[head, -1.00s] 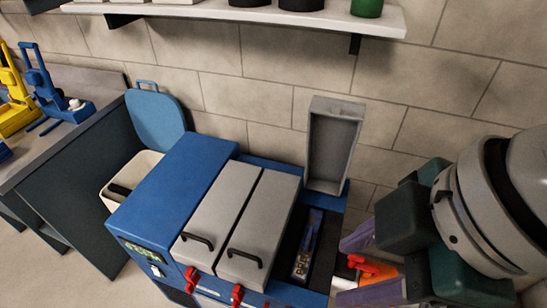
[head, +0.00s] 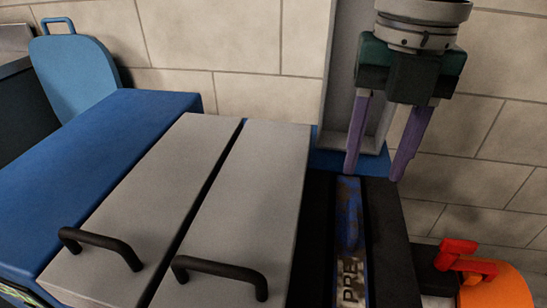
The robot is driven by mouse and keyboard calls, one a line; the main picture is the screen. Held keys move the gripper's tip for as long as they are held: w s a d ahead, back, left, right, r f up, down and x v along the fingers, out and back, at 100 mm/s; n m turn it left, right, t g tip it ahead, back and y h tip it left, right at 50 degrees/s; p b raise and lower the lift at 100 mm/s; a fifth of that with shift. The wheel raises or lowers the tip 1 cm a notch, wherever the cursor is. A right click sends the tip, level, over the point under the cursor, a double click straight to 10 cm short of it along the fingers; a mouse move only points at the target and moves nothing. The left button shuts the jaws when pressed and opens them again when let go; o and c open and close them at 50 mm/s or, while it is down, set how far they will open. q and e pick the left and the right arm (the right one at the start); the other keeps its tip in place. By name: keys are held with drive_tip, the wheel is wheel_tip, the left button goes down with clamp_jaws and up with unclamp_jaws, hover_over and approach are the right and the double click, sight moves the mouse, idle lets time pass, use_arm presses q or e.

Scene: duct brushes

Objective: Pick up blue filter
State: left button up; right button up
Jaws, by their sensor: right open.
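A narrow blue, worn strip with dark lettering on a pale patch, seemingly the blue filter (head: 348,225), lies in the open dark slot (head: 393,250) of the blue machine (head: 110,135). Its near end runs out of the bottom of the picture. My right gripper (head: 376,172) points down with its two purple fingers spread apart and nothing between them. The fingertips show at the far end of the slot, above the filter in the picture; I cannot tell how high they are. My left gripper is not in view.
Two grey lids (head: 240,195) with black handles are closed left of the slot. A third lid (head: 343,75) stands open against the tiled wall, behind my right gripper. An orange round object (head: 497,290) with a red clamp (head: 458,253) is at the lower right.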

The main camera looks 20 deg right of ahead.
drive_tip(key=f, duration=0.1)
drive_tip(key=b, duration=0.2)
hover_over(354, 217)
drive_tip(key=shift+n, duration=0.3)
drive_tip(key=f, duration=0.4)
drive_tip(key=shift+s+d+f, duration=0.1)
drive_tip(key=shift+s+f, duration=0.1)
drive_tip(key=shift+f, duration=0.15)
drive_tip(key=f+b, duration=0.1)
drive_tip(key=f, duration=0.3)
drive_tip(key=shift+w+f+b, duration=0.2)
drive_tip(key=shift+b, duration=0.1)
drive_tip(key=shift+f, duration=0.4)
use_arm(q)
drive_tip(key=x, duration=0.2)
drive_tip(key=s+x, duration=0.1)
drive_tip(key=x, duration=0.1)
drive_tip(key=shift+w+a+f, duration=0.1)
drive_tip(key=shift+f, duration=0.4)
use_arm(e)
drive_tip(key=shift+c, duration=0.2)
clamp_jaws()
